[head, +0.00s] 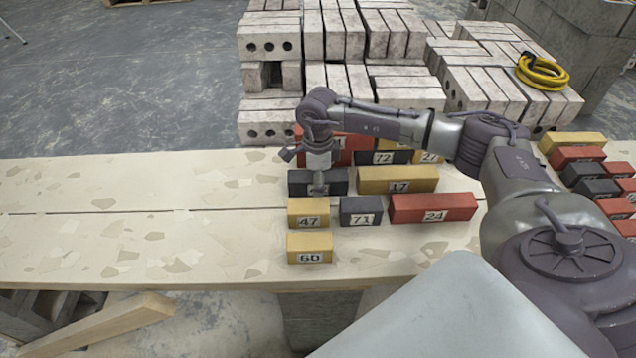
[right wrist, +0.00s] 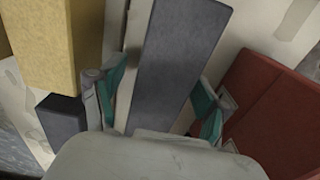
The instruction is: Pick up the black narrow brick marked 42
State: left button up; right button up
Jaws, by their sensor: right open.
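A black brick (head: 300,187) lies on the stone slab under my right gripper. Its label is mostly covered by the gripper, so I cannot read its number. My right gripper (head: 319,186) points down over this brick. In the right wrist view the fingers of the right gripper (right wrist: 160,90) are open, with green pads, one on each side of a long dark brick (right wrist: 177,55). Whether the pads touch it, I cannot tell. No label reading 42 is legible. My left gripper is not in view.
Close by are black bricks 72 (head: 383,157) and 71 (head: 361,205), yellow bricks 17 (head: 397,175), 47 (head: 308,207) and 60 (head: 309,241), and red bricks 24 (head: 433,203) and one behind (head: 355,146). The slab's left (head: 130,220) is clear.

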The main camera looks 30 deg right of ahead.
jog(key=shift+f, duration=0.25)
grip_shut()
jog(key=shift+r, duration=0.1)
jog(key=shift+w+r, duration=0.1)
jog(key=shift+r, duration=0.05)
